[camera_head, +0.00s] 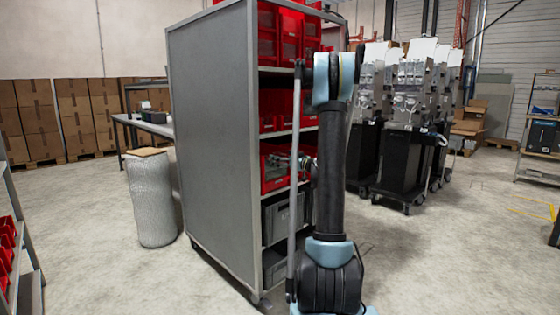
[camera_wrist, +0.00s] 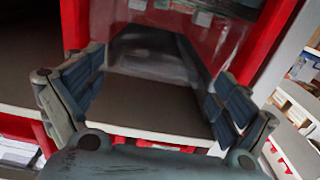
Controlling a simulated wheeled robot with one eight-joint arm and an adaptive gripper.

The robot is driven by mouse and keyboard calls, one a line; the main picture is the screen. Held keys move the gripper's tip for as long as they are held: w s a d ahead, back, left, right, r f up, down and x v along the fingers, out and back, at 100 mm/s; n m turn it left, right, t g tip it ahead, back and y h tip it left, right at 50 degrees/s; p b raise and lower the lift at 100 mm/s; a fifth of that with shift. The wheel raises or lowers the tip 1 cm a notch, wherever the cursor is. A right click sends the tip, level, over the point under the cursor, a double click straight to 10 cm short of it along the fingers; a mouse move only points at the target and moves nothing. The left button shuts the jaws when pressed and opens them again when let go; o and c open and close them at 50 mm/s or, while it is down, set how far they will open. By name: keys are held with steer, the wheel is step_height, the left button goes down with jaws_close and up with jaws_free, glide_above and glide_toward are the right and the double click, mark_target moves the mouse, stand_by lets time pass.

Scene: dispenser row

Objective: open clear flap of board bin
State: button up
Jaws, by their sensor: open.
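In the wrist view a red bin (camera_wrist: 262,45) stands ahead, with red side walls to left and right. A clear, faintly shiny flap (camera_wrist: 150,62) appears to cover its front, with a dark shape and some small pale items showing behind it. My gripper (camera_wrist: 155,88) is open and empty, with its ribbed fingers spread in front of the bin. I cannot tell whether a finger touches the flap. In the head view my gripper (camera_head: 303,163) is small and partly hidden by my arm, at a red bin (camera_head: 272,182) on a middle shelf of the rack.
The tall grey rack (camera_head: 212,140) holds more red bins (camera_head: 268,35) above and grey bins (camera_head: 280,218) below. A wrapped roll (camera_head: 152,200) stands left of it. Black wheeled machines (camera_head: 405,160) stand to the right. The floor at the front right is clear.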

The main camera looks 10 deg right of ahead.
steer(key=shift+w+a, duration=0.4)
steer(key=shift+w, duration=0.2)
steer(key=shift+c, duration=0.6)
